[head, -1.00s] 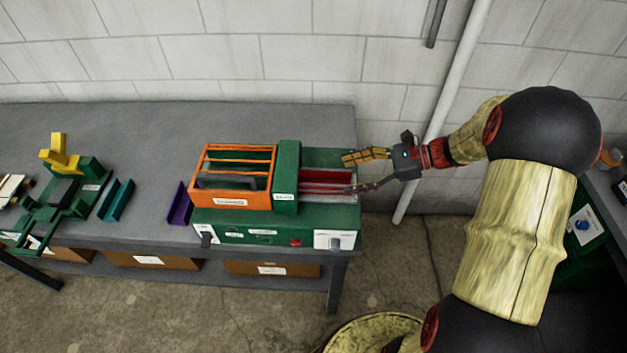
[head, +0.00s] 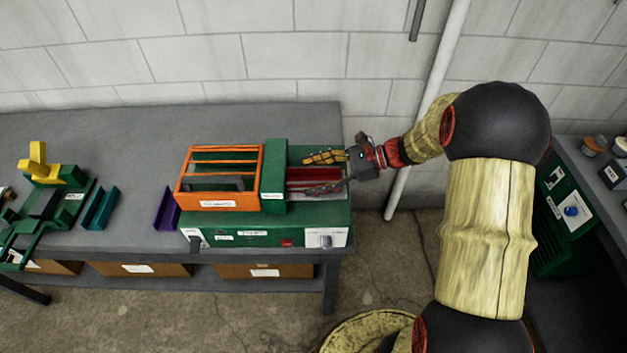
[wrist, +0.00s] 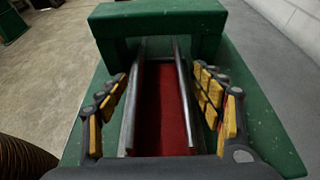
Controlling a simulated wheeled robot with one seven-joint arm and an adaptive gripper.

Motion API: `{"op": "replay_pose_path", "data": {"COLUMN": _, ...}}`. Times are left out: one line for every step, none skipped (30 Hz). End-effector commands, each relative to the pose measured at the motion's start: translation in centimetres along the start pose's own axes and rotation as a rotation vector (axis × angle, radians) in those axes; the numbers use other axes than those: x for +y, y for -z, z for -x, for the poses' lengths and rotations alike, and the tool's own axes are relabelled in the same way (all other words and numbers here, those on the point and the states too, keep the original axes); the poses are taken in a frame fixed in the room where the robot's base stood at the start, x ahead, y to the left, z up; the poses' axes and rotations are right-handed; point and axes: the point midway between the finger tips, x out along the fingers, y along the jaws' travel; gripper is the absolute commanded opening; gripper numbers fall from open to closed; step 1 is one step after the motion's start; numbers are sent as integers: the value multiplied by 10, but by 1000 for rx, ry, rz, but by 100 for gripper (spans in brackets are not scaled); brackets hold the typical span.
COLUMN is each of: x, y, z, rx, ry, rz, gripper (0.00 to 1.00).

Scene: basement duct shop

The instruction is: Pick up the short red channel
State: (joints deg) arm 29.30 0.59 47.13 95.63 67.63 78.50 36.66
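The short red channel (wrist: 160,110) lies in the bed of the green machine (wrist: 255,115), between two grey metal rails, in the wrist view. Its far end runs under the green bridge (wrist: 158,20). In the head view the red channel (head: 312,175) shows to the right of the bridge (head: 274,170). My gripper (wrist: 165,88) is open, with one finger on each side of the rails and channel. Nothing is between the fingertips except the channel and rails below or between them; exact height and contact cannot be told. In the head view my gripper (head: 324,172) is over the machine's right end.
An orange barred guard (head: 215,203) covers the machine's left part. Purple (head: 167,208) and teal (head: 100,207) channels lie on the grey bench (head: 130,135) to the left. A white pipe (head: 428,110) stands behind my arm. A second green machine (head: 570,230) is at right.

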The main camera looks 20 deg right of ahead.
Motion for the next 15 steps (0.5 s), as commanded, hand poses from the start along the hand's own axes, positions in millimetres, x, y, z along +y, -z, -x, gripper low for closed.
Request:
{"op": "replay_pose_path", "data": {"x": 0, "y": 0, "z": 0, "rx": 0, "ry": 0, "rz": 0, "gripper": 64}}
{"op": "replay_pose_path", "data": {"x": 0, "y": 0, "z": 0, "rx": 0, "ry": 0, "rz": 0, "gripper": 63}}
{"op": "replay_pose_path", "data": {"x": 0, "y": 0, "z": 0, "rx": 0, "ry": 0, "rz": 0, "gripper": 60}}
{"op": "replay_pose_path", "data": {"x": 0, "y": 0, "z": 0, "rx": 0, "ry": 0, "rz": 0, "gripper": 59}}
{"op": "replay_pose_path", "data": {"x": 0, "y": 0, "z": 0, "rx": 0, "ry": 0, "rz": 0, "gripper": 57}}
{"op": "replay_pose_path", "data": {"x": 0, "y": 0, "z": 0, "rx": 0, "ry": 0, "rz": 0, "gripper": 55}}
{"op": "replay_pose_path", "data": {"x": 0, "y": 0, "z": 0, "rx": 0, "ry": -1, "rz": 0, "gripper": 53}}
{"op": "replay_pose_path", "data": {"x": 0, "y": 0, "z": 0, "rx": 0, "ry": -1, "rz": 0, "gripper": 51}}
{"op": "replay_pose_path", "data": {"x": 0, "y": 0, "z": 0, "rx": 0, "ry": -1, "rz": 0, "gripper": 49}}
{"op": "replay_pose_path", "data": {"x": 0, "y": 0, "z": 0, "rx": 0, "ry": -1, "rz": 0, "gripper": 47}}
{"op": "replay_pose_path", "data": {"x": 0, "y": 0, "z": 0, "rx": 0, "ry": -1, "rz": 0, "gripper": 46}}
{"op": "replay_pose_path", "data": {"x": 0, "y": 0, "z": 0, "rx": 0, "ry": -1, "rz": 0, "gripper": 43}}
{"op": "replay_pose_path", "data": {"x": 0, "y": 0, "z": 0, "rx": 0, "ry": -1, "rz": 0, "gripper": 42}}
{"op": "replay_pose_path", "data": {"x": 0, "y": 0, "z": 0, "rx": 0, "ry": -1, "rz": 0, "gripper": 40}}
{"op": "replay_pose_path", "data": {"x": 0, "y": 0, "z": 0, "rx": 0, "ry": -1, "rz": 0, "gripper": 38}}
